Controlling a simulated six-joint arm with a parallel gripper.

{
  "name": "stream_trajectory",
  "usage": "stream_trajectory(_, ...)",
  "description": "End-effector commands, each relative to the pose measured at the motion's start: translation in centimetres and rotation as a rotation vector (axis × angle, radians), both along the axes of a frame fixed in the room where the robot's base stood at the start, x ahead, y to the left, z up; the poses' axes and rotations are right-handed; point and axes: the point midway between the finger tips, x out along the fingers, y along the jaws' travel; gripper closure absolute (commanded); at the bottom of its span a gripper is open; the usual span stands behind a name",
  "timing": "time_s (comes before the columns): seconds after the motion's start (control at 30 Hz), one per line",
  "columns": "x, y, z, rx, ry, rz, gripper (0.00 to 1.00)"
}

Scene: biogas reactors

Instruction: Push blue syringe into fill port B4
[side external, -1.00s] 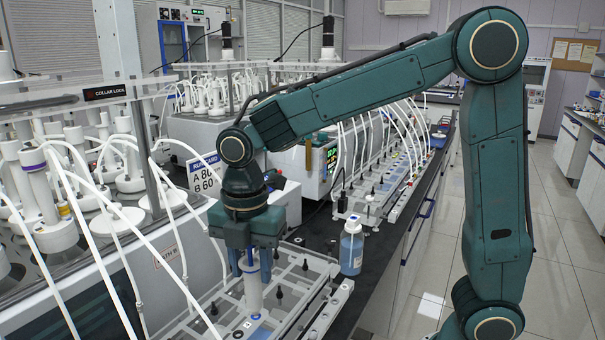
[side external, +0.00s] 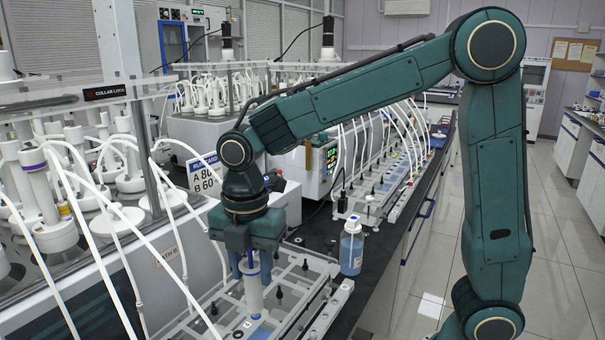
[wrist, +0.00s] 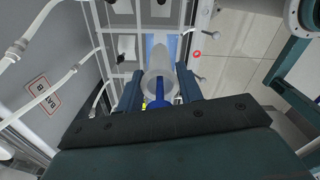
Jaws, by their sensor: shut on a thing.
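My gripper (side external: 252,264) points down over the clear rack (side external: 308,263) at the front of the bench and is shut on the blue syringe (side external: 254,296). The syringe has a pale, see-through barrel and a blue upper part between the fingers. It stands upright, its lower end at a blue patch in the rack. In the wrist view my gripper (wrist: 160,88) has a finger on each side of the syringe (wrist: 157,62). The lower tip and fill port B4 are hidden, so I cannot tell whether the tip is in a port.
A bottle of blue liquid (side external: 351,249) stands right of the rack. White tubes (side external: 118,262) arch down in front at left. Several black-topped pegs stand up from the rack around the syringe. A sign (side external: 205,174) stands behind my wrist.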

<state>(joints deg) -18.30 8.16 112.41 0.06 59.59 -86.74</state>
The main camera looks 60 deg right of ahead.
Motion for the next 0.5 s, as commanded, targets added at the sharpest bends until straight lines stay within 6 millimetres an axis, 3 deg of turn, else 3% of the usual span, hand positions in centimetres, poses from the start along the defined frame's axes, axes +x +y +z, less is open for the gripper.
stream_trajectory(0.5,-0.01,0.00,-0.47,0.000,0.001,0.000,0.84)
